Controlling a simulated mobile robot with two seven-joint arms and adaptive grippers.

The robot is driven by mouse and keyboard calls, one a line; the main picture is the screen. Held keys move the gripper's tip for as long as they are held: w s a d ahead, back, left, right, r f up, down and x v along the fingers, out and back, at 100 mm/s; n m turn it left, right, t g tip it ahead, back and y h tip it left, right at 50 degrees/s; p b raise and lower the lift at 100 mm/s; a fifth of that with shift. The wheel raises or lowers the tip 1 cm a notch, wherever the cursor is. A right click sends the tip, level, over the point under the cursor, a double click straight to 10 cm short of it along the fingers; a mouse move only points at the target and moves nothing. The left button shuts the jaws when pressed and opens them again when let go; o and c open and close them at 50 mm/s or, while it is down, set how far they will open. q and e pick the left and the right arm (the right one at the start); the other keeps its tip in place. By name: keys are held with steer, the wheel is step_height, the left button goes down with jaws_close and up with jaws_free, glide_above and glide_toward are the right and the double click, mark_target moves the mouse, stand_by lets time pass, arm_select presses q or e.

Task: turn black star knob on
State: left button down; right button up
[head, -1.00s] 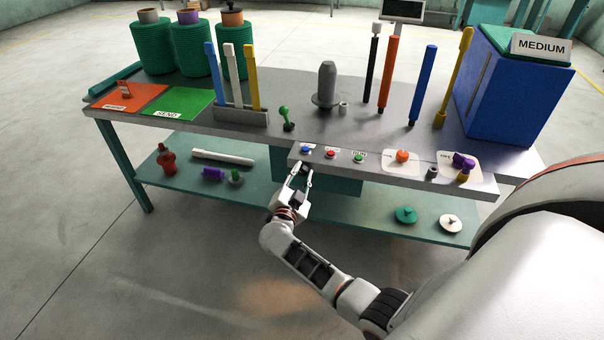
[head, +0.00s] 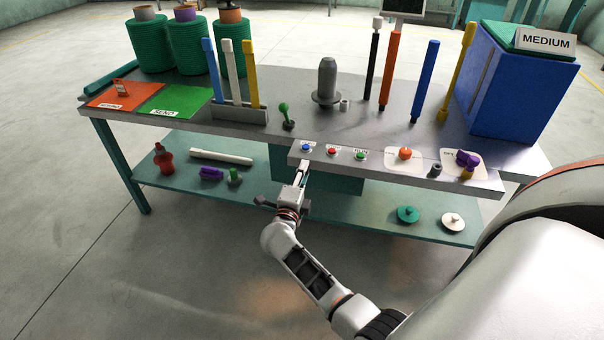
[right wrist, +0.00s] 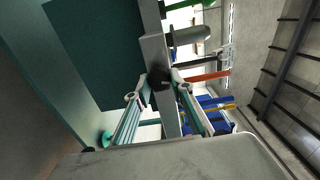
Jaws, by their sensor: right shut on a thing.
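The black star knob (right wrist: 158,79) is on the front of the bench's control strip (head: 400,170), and it shows between the fingertips in the right wrist view. In the head view I cannot make it out behind my gripper. My right gripper (head: 303,172) is below the blue button at the strip's left end. In the right wrist view my right gripper (right wrist: 159,84) has its two fingers closed on the knob's sides. Any mark showing the knob's setting is hidden or too small to read. My left gripper is not in view.
Blue (head: 306,147), red (head: 332,152) and green (head: 360,155) buttons sit on top of the strip, close above my gripper. An orange knob (head: 405,153) and a purple knob (head: 467,158) are farther right. The lower shelf (head: 340,208) extends beneath the gripper.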

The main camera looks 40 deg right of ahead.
arm_select(q)
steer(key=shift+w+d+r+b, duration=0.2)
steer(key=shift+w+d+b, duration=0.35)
steer(key=shift+b, duration=0.95)
arm_select(e)
steer(key=shift+f+m, duration=0.15)
steer(key=shift+m, duration=2.1)
steer(key=shift+f+m, duration=0.1)
steer(key=shift+m, duration=2.15)
steer(key=o, duration=1.1)
steer(key=shift+r, duration=0.1)
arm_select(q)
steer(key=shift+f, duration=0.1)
